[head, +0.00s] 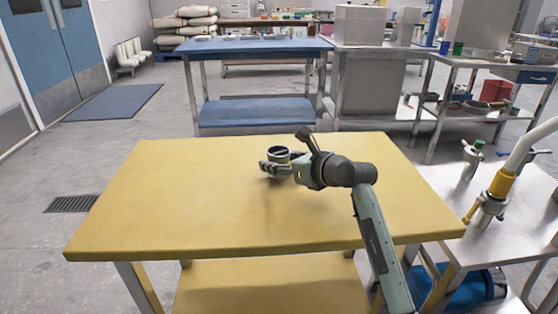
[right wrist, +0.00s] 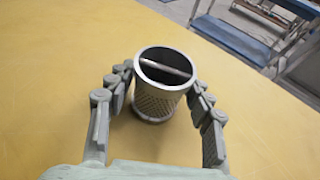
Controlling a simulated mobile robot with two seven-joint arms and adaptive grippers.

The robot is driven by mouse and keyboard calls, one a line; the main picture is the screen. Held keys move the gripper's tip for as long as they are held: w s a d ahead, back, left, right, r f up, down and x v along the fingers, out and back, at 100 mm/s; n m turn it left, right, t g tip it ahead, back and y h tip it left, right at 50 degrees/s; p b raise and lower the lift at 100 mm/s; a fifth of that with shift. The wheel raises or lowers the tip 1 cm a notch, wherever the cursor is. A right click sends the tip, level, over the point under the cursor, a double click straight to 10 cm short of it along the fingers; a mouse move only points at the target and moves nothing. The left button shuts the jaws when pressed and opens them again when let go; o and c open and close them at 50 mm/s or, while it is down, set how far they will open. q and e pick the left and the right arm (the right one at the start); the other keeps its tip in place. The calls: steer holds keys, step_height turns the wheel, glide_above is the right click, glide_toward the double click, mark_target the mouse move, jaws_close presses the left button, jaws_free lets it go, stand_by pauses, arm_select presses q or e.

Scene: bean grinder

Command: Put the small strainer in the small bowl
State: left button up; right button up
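The small strainer is a dark, upright mesh cylinder with a shiny metal rim and a bar across its open top. It shows in the right wrist view (right wrist: 158,95) and on the far middle part of the yellow table (head: 278,153) in the head view. My right gripper (head: 272,167) has a finger on each side of it; in the right wrist view the fingers (right wrist: 160,80) bend inward against its sides. I cannot tell whether its base touches the table. My left gripper is not in view. I see no small bowl that I can make out.
The yellow table (head: 180,200) is otherwise bare, with free room around the strainer. A metal side table (head: 440,185) with a pipe and yellow valve fitting (head: 500,185) stands at the right. A blue table (head: 250,45) and cluttered benches stand behind.

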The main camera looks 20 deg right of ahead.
steer(key=o, duration=0.3)
